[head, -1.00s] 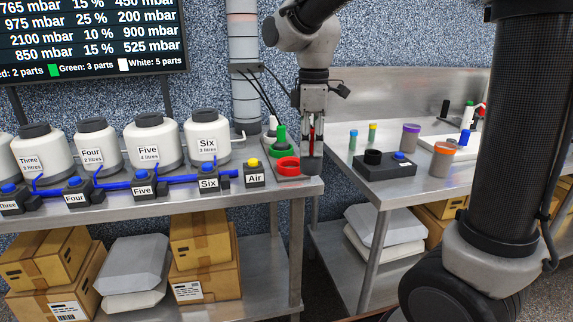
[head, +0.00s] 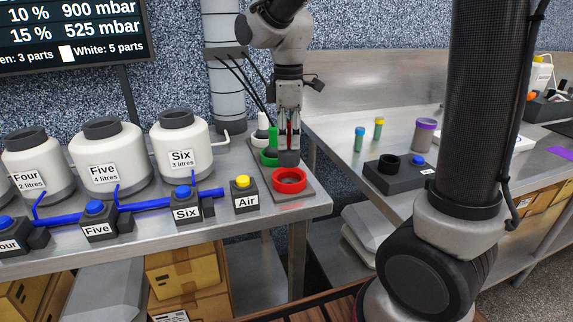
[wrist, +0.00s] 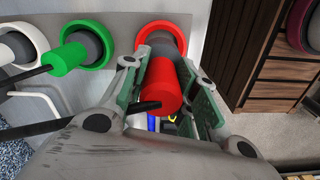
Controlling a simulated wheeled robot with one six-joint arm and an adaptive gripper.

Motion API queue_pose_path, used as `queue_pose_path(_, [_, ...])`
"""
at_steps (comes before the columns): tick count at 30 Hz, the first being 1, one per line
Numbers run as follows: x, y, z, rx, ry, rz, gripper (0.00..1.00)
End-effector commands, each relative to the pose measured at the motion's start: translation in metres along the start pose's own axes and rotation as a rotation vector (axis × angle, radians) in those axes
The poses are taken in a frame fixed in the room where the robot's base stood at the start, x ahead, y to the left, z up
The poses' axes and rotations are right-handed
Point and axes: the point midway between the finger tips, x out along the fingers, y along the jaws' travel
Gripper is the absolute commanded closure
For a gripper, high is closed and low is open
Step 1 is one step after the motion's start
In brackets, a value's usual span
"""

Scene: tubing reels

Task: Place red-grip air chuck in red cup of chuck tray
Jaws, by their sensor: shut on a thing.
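My gripper (head: 289,158) is shut on the red-grip air chuck (wrist: 160,85); part of its red grip also shows between the fingers in the head view (head: 290,128). In the head view the fingertips hang just behind the red cup (head: 289,181) at the front end of the grey chuck tray (head: 304,185). In the wrist view the red cup (wrist: 163,27) lies beyond the far end of the held chuck, which overlaps it in the picture. Whether they touch cannot be told. A green chuck (wrist: 66,58) stands in the green cup (wrist: 98,24).
A white cup (wrist: 27,31) holds another chuck behind the green one. The yellow-topped Air block (head: 246,197) sits left of the tray. White tanks and blue-capped valves line the table further left. A gap separates this table from the right bench with its black fixture (head: 398,178).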

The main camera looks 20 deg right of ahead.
Motion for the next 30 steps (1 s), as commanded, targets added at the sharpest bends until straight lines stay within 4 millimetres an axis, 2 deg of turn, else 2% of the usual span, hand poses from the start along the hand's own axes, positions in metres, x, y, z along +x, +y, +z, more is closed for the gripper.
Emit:
queue_pose_path(1, [0.009,-0.001,0.0,0.0,-0.002,-0.003,1.0])
queue_pose_path(13, [0.059,0.0,0.0,0.0,-0.001,-0.001,1.0])
queue_pose_path(25, [0.065,0.0,0.0,0.0,0.0,0.001,1.0])
queue_pose_path(26, [0.064,0.0,0.0,0.0,0.0,0.001,0.66])
queue_pose_path(28, [0.064,0.0,0.0,0.0,0.0,0.001,0.53])
queue_pose_path(30, [0.064,0.0,0.0,0.0,0.0,0.001,0.5])
